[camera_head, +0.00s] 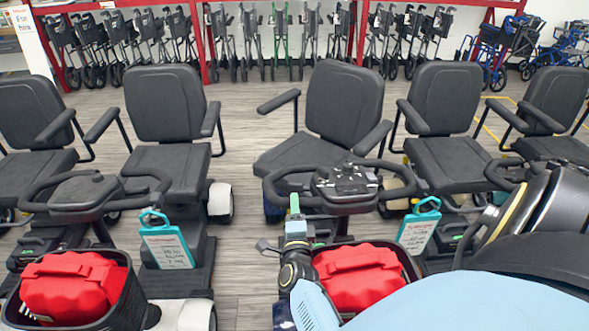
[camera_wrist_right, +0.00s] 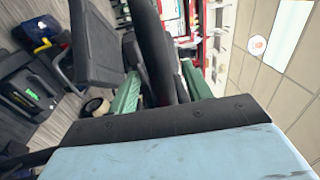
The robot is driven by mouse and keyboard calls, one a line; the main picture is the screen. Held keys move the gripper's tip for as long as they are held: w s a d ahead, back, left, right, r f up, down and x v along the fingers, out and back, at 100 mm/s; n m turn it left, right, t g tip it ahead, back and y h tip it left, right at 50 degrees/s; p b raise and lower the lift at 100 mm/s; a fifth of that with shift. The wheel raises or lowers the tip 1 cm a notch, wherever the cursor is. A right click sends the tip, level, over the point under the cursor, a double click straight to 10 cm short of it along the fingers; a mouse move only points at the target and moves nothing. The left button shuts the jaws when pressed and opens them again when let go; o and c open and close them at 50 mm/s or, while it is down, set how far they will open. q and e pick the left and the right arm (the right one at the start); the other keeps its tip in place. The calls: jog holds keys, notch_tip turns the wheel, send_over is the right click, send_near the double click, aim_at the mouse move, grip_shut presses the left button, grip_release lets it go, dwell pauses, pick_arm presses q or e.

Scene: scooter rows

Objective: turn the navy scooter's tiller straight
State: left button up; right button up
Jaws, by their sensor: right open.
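The scooter in the middle, with a little navy body paint showing low at its left (camera_head: 283,313), has a black tiller head (camera_head: 345,182) with a looped handlebar. The tiller looks slightly turned, its left side a little nearer me. My right gripper (camera_head: 295,208) is at the left side of this loop, fingers pointing up. In the right wrist view its green fingers (camera_wrist_right: 160,90) are apart, with a black bar (camera_wrist_right: 156,45) passing between them; I cannot tell whether they touch it. My right arm hides much of the scooter's front. My left gripper is not in view.
A red bag (camera_head: 360,278) sits in the front basket. Neighbouring scooters stand close on the left (camera_head: 75,195) and right. Teal tags (camera_head: 165,243) (camera_head: 418,230) hang beside the middle scooter. Folded walkers (camera_head: 280,40) line the back; grey floor lies between.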

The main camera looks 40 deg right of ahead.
jog(key=p+v, duration=0.1)
jog(key=v, duration=0.7)
jog(key=shift+s, duration=0.3)
jog(key=shift+a+r+p, duration=0.15)
jog(key=shift+p, duration=0.2)
